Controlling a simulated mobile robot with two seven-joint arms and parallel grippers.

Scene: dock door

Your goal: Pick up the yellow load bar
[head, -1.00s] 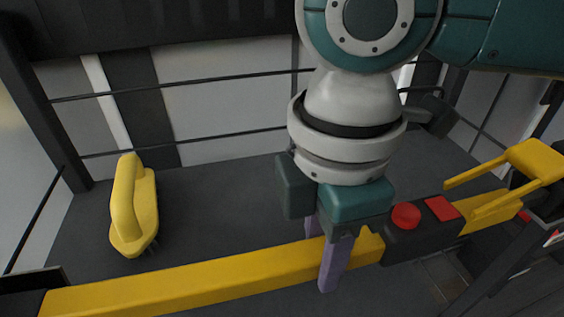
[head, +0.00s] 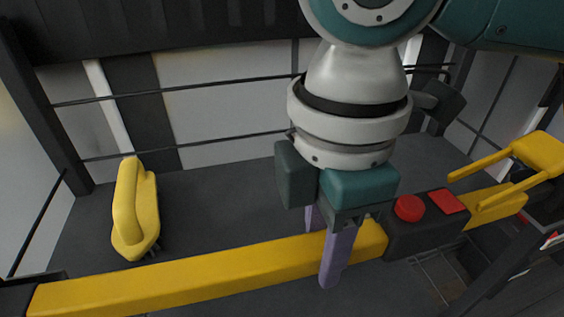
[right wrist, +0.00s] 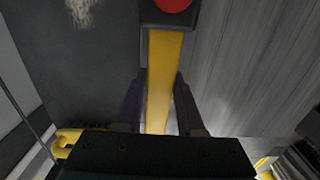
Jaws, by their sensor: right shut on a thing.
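The yellow load bar (head: 190,282) runs across the lower part of the head view, from the lower left up to the right. A black block with a red round button and a red square (head: 428,222) is on it, right of my gripper. My right gripper (head: 328,255) has its purple fingers on either side of the bar and is shut on it. In the right wrist view the bar (right wrist: 164,75) passes between the two dark fingers (right wrist: 158,100). My left gripper is not in view.
A yellow handle-shaped piece (head: 135,210) stands at the left behind the bar. A yellow forked piece (head: 520,160) is at the right end. Dark rails (head: 200,87) cross the pale back wall. The dark floor behind the bar is mostly clear.

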